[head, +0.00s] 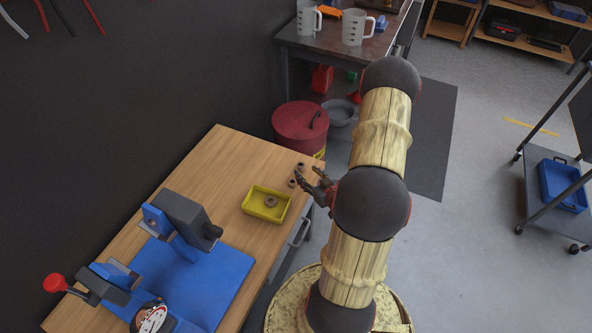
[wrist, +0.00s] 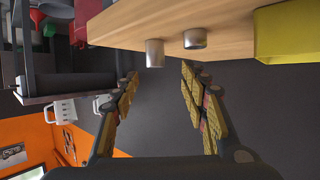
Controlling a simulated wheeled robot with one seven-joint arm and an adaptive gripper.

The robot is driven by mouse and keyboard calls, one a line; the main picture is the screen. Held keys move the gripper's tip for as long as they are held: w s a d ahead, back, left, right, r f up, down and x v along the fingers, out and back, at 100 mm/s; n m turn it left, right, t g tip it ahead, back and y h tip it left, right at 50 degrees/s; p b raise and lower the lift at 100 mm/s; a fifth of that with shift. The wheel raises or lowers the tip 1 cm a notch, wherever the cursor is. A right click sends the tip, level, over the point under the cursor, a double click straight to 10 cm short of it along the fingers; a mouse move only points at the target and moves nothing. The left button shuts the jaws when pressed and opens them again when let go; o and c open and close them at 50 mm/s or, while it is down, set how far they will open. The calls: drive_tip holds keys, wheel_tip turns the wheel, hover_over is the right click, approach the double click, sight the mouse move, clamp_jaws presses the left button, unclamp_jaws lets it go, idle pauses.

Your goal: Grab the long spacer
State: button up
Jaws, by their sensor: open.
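The long spacer (wrist: 154,53) is a small grey-brown cylinder standing on the wooden bench top. It is the taller of two cylinders near the bench edge; in the head view it is the farther one (head: 300,166). The shorter spacer (wrist: 195,39) stands beside it, closer to the yellow tray, and shows in the head view (head: 292,183). My gripper (wrist: 160,72) is open and empty, its fingers spread, with the long spacer ahead of the gap between the tips. In the head view my gripper (head: 308,178) is at the bench's right edge, close to both spacers.
The yellow tray (head: 249,209) holds a ring-shaped part (head: 271,202). A blue fixture (head: 216,285) with grey blocks occupies the near bench. A red can (head: 300,127) stands beyond the bench. Another table (head: 338,44) bears jugs. Bare bench top lies left of the spacers.

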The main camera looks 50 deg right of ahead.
sight(302, 167)
drive_tip(key=b+x, duration=0.1)
drive_tip(key=x, duration=0.1)
drive_tip(key=b+x, duration=0.1)
drive_tip(key=x, duration=0.2)
drive_tip(key=shift+d+f, duration=0.2)
drive_tip(key=shift+d, duration=0.2)
drive_tip(key=shift+w+d+f, duration=0.1)
drive_tip(key=shift+w+d, duration=0.1)
drive_tip(key=shift+w, duration=0.25)
drive_tip(key=shift+c, duration=0.9)
clamp_jaws()
